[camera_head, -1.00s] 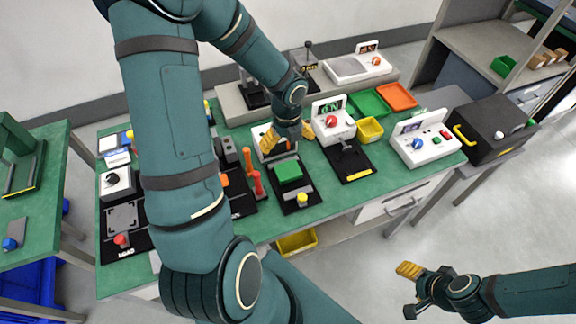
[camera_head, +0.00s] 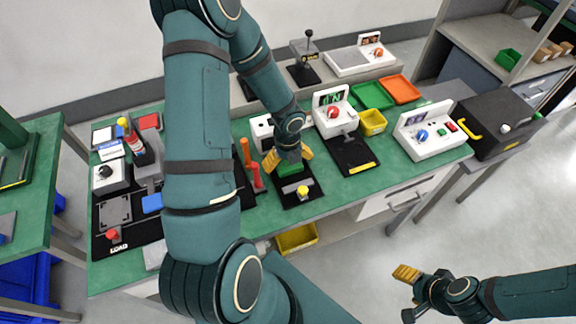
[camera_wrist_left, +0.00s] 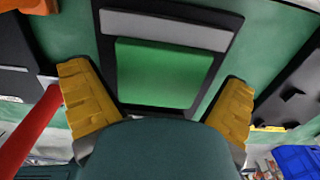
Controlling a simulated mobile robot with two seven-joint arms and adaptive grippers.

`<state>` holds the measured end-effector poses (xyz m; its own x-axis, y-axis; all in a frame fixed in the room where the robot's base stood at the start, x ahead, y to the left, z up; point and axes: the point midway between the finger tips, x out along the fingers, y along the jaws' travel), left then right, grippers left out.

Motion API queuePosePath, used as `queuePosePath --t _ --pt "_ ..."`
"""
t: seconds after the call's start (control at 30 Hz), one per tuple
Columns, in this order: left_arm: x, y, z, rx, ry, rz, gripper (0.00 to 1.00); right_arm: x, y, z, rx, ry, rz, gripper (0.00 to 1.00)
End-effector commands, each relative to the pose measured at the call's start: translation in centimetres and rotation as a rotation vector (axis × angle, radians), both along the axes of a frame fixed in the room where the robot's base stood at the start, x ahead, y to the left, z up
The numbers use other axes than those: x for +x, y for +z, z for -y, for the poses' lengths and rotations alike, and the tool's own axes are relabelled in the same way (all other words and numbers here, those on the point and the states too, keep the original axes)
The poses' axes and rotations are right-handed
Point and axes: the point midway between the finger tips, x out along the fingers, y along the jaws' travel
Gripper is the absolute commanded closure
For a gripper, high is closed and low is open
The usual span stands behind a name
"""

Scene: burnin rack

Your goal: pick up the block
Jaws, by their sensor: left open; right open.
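A green block (camera_head: 291,168) sits on a black plate (camera_head: 303,195) on the green bench, partly hidden by my left gripper. In the left wrist view the green block (camera_wrist_left: 160,72) lies between and beyond my yellow fingers, in front of a grey strip. My left gripper (camera_head: 288,160) is open and points down just over the block; I cannot tell whether a finger touches it. It also shows in the left wrist view (camera_wrist_left: 158,105). My right gripper (camera_head: 418,285) is open and empty, out over the floor at the lower right.
Red-orange handles (camera_head: 251,167) stand just left of the plate. A yellow knob (camera_head: 303,191) is at its front. A white box with a red knob (camera_head: 334,112) stands behind right. Green (camera_head: 371,96) and orange (camera_head: 402,89) trays lie farther back. The floor around the right gripper is clear.

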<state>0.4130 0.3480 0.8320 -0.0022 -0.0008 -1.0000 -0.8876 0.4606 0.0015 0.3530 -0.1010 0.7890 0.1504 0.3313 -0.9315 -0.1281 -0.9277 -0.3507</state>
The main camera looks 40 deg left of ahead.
Motion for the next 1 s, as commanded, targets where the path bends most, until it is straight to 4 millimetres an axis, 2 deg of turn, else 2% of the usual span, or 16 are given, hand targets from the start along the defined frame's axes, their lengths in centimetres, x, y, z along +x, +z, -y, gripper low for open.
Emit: queuePosePath --t 0.2,0.23,0.3,0.37,0.4,0.73,0.87,1.0 --pt "0.0 -0.1 0.0 0.001 0.001 0.002 0.0 0.0 0.0 0.0 0.0 0.0 -0.001 0.41" --pt "0.0 -0.1 0.0 0.001 0.001 0.002 0.07 0.0 0.0 0.0 0.0 0.0 -0.001 0.41" --pt "0.0 -0.1 0.0 0.0 0.001 0.001 0.32 0.0 0.0 0.0 0.0 0.0 -0.001 0.41" --pt "0.0 -0.1 0.0 0.0 0.001 0.001 0.53 0.0 0.0 0.0 0.0 0.0 -0.001 0.41" --pt "0.0 -0.1 0.0 0.0 0.001 0.001 0.6 0.0 0.0 0.0 0.0 0.0 -0.001 0.41" --pt "0.1 0.4 -0.1 0.001 0.001 0.003 0.6 0.0 0.2 0.0 0.0 -0.001 0.001 0.41" --pt "0.1 2.3 -0.1 0.002 0.003 0.005 0.6 0.2 0.9 0.0 -0.001 -0.004 0.005 0.41" --pt "0.1 5.2 -0.1 0.002 0.003 0.005 0.6 0.6 1.9 0.1 -0.003 -0.01 0.012 0.41"
